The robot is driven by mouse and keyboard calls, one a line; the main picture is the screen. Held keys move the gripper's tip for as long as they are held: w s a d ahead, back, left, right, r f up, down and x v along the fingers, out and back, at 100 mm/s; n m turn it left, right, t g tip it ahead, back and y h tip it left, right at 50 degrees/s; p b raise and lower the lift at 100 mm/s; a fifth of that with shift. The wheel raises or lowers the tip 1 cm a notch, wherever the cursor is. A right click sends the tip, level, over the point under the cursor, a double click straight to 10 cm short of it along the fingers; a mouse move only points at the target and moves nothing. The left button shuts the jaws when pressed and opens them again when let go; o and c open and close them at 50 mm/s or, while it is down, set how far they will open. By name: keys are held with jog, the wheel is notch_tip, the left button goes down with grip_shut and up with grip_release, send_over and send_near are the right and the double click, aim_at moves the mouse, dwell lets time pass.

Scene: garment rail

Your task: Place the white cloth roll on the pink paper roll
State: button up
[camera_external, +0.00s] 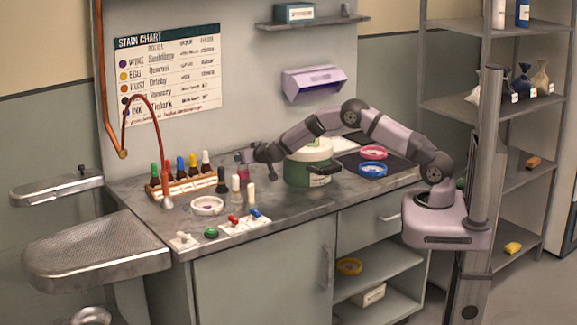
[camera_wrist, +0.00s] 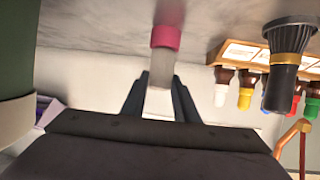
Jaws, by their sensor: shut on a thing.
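My gripper (camera_wrist: 160,84) is shut on the white cloth roll (camera_wrist: 159,98), a pale upright piece between the two dark fingers in the wrist view. The pink paper roll (camera_wrist: 165,38) shows as a pink band directly in line with the white roll's end. The two look end to end, but I cannot tell whether they touch. In the external view my gripper (camera_external: 257,152) is over the counter, left of the green and cream pot.
A rack of coloured bottles (camera_external: 183,184) stands left of my gripper. The green and cream pot (camera_external: 306,166) is close on the right. A white ring dish (camera_external: 207,206) lies in front.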

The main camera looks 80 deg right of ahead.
jog(key=shift+f, duration=0.15)
jog(key=o, duration=1)
jog(key=shift+r, duration=0.2)
jog(key=b+v, duration=0.1)
jog(key=v, duration=1.1)
jog(key=shift+b, duration=0.4)
